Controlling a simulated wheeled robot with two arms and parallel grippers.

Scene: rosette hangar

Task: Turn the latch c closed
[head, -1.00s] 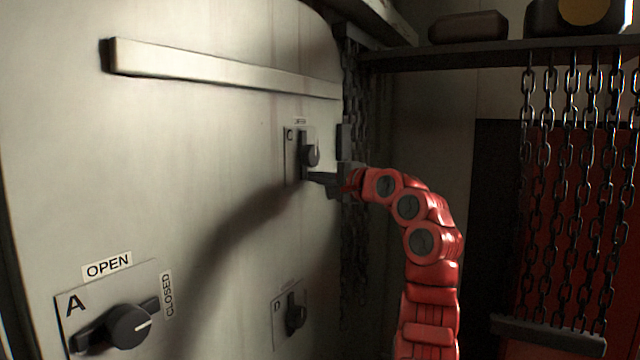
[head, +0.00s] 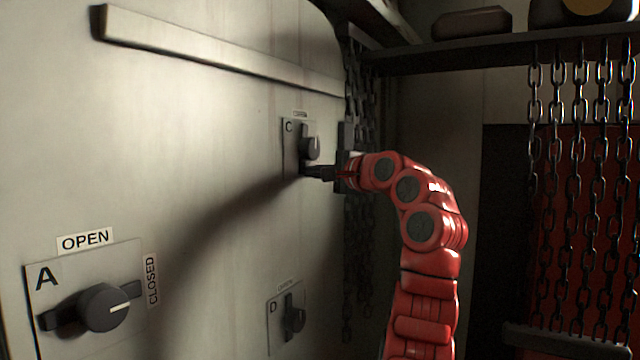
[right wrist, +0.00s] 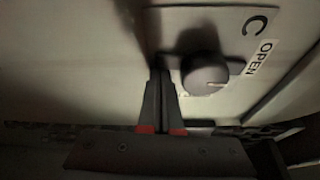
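Latch C is a round dark knob (head: 310,147) with a bar handle on a small plate (head: 290,135) marked C, on the pale door. Its bar stands near vertical in the head view. My right gripper (head: 308,171) is at the bar's lower end. In the right wrist view its fingers (right wrist: 161,78) are together, tips beside the knob at the bar's end. Whether they pinch the bar is unclear. My left gripper is out of view.
Latch A (head: 103,307) is at lower left, its mark toward CLOSED. Latch D (head: 293,318) is below C, its bar vertical. A long pale rail (head: 220,55) crosses the door above. Chains (head: 580,140) and a shelf (head: 480,55) are at right.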

